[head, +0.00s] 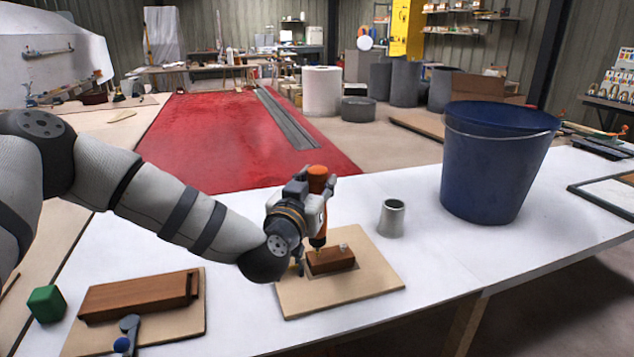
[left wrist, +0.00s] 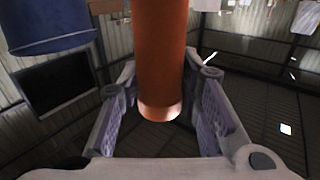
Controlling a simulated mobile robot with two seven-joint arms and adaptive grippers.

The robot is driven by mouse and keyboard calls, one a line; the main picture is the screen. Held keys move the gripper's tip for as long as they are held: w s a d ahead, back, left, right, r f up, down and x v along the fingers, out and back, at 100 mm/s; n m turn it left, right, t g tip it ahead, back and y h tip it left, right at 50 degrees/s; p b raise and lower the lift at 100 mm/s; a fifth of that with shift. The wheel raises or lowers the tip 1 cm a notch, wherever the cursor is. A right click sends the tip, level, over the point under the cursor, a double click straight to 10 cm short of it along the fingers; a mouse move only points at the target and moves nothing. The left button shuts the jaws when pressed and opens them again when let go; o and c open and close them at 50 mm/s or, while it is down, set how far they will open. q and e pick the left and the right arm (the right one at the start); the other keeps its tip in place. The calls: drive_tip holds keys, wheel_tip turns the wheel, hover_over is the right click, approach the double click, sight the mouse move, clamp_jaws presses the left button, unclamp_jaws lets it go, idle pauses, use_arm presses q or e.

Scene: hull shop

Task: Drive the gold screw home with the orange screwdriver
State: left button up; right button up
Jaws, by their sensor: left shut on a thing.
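The orange screwdriver (head: 317,180) stands about upright, its shaft pointing down at the brown wooden block (head: 332,261) on the right-hand board (head: 370,280). My left gripper (head: 314,196) is shut on its handle; the orange handle (left wrist: 161,55) also shows between both fingers in the left wrist view. The screwdriver's tip is near the block's top left part; I cannot tell whether it touches anything. The gold screw cannot be made out clearly there. A small silvery piece (head: 344,247) sits on the block's right part. My right gripper is not in view.
A grey metal cup (head: 391,218) and a large blue bucket (head: 497,165) stand right of the board on the white table (head: 240,315).

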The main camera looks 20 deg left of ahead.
sight(318, 167)
use_arm(q)
drive_tip(key=shift+f, duration=0.5)
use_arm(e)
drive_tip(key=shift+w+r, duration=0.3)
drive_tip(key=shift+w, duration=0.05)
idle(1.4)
use_arm(q)
drive_tip(key=shift+r, duration=3.55)
